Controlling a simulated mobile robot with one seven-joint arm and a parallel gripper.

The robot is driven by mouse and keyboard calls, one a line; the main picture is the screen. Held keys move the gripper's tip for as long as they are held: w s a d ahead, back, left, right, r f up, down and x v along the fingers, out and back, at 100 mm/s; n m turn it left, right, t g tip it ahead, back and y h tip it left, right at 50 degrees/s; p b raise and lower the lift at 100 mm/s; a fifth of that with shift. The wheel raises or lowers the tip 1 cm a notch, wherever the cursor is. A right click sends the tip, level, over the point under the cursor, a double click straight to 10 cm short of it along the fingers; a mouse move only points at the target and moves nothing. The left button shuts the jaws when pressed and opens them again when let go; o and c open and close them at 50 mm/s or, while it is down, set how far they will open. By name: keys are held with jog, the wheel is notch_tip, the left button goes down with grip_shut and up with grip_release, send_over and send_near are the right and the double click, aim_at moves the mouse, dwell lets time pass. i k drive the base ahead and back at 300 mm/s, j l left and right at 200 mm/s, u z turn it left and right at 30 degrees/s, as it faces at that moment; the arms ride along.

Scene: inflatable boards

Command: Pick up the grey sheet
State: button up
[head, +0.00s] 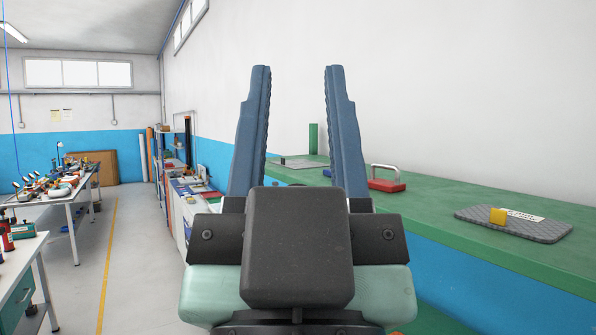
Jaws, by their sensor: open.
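My gripper (298,68) fills the middle of the head view, its two blue fingers pointing up and well apart, with nothing between them. A dark grey textured sheet (545,232) with rounded corners lies flat on the green bench top at the right. A yellow block (497,216) and a white printed label (524,216) are on it. A smaller, lighter grey flat piece (304,164) lies farther back on the bench, seen between the fingers and partly hidden by them. I cannot tell which of the two is the grey sheet meant. My gripper appears apart from both.
A red block with a pale handle (387,179) stands on the green bench top (455,193) between the two grey pieces. A green upright piece (313,139) stands farther back. Cluttered tables (62,195) line the left; the floor aisle (135,260) is clear.

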aim_at(296, 165)
jog(key=i+j+z, duration=0.2)
jog(key=i+j, duration=0.25)
jog(key=i, duration=0.15)
jog(key=i+j+z, duration=0.2)
jog(key=i+j, duration=0.3)
jog(key=i+j+z, duration=0.2)
jog(key=i+j, duration=0.35)
jog(key=i+j+z, duration=0.2)
jog(key=i+j, duration=0.25)
jog(key=j, duration=0.3)
